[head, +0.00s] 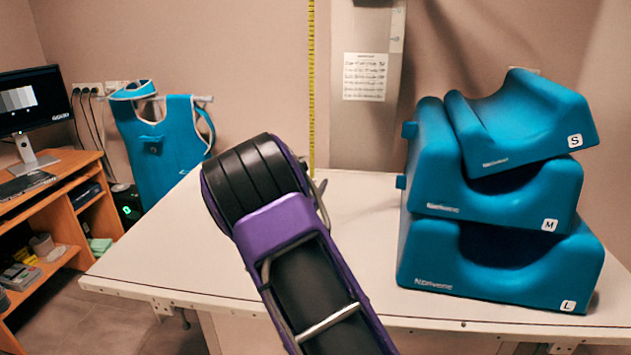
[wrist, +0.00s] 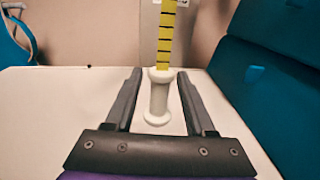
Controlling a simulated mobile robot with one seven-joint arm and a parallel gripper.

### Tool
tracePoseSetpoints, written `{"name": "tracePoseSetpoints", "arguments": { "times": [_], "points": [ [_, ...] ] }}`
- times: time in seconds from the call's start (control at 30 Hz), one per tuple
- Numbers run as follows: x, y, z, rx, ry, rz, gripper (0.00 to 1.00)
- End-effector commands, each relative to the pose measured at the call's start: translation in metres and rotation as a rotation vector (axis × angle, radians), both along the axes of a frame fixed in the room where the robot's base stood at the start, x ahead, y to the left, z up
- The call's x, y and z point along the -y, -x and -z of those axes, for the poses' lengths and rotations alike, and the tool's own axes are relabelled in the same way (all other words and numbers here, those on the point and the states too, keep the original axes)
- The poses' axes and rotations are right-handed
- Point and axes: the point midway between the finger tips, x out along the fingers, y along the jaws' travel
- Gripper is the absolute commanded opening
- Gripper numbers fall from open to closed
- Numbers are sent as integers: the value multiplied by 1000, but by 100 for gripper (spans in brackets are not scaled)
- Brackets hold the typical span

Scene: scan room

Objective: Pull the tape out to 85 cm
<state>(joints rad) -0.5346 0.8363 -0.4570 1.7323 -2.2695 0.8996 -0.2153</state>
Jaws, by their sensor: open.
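The yellow tape (head: 312,85) hangs as a narrow vertical strip in front of the back wall in the head view. Its lower end is hidden by my arm. In the wrist view the tape (wrist: 166,40) has dark cross marks and runs down to a white spool-shaped handle (wrist: 158,97). My gripper (wrist: 158,74) is open, with one dark finger on each side of the handle in the picture. A gap shows on both sides, so neither finger touches it. The head view shows only a bit of the gripper beyond my arm.
A white table (head: 360,215) lies under my arm. A stack of blue cushions marked S, M and L (head: 500,260) stands on its right. A blue apron (head: 165,150) hangs at the left, behind a wooden desk (head: 60,215) with a monitor (head: 35,100).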

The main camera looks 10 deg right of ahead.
Motion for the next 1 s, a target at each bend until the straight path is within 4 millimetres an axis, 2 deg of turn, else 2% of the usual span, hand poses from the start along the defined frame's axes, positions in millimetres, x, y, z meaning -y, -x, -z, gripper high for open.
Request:
{"name": "tracePoseSetpoints", "arguments": {
  "times": [0.2,0.5,0.57,0.8,0.83,1.0],
  "points": [
    [9,-17,0,1,0,0,55],
    [10,-19,0,0,1,0,55],
    [10,-19,0,0,1,0,46],
    [9,-19,0,0,0,0,3],
    [9,-19,0,0,0,0,0],
    [9,-19,0,0,0,0,0]
  ]
}}
